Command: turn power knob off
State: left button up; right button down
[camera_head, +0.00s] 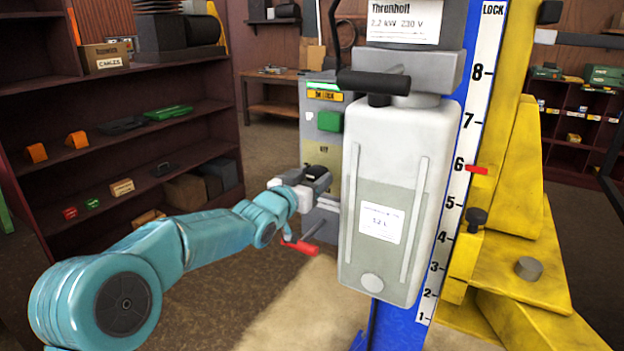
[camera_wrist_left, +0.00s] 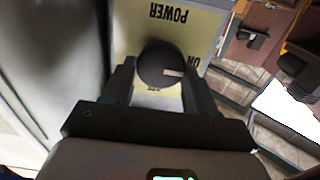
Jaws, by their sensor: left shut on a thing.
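The power knob (camera_wrist_left: 157,66) is a round black knob with a white pointer mark. It sits on a pale yellow panel (camera_wrist_left: 125,35) with POWER, ON and partly covered OFF lettering, upside down in the left wrist view. The white mark points to the right in that picture, close to the ON lettering. My left gripper (camera_wrist_left: 158,85) has one finger on each side of the knob and is shut on it. In the head view my left gripper (camera_head: 318,182) is at the grey control box (camera_head: 320,145), and the knob is hidden there. My right gripper is out of view.
A white tank (camera_head: 400,170) hangs on the blue column just right of the control box. A red-handled lever (camera_head: 300,246) sticks out below my left gripper. A green button (camera_head: 329,121) is above it. Shelves (camera_head: 130,140) stand at left.

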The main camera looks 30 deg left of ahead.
pick_arm(q)
jog(key=shift+d+f+m+b, duration=0.1)
jog(key=shift+f+m+b, duration=0.15)
jog(key=shift+m+b, duration=1.15)
jog(key=m+b, duration=0.3)
jog(key=m, duration=0.1)
jog(key=shift+d, duration=0.1)
jog(key=m+b, duration=0.4)
jog(key=m, duration=0.6)
jog(key=shift+d+f+m, duration=0.1)
jog(key=shift+m, duration=0.3)
jog(key=o, duration=1)
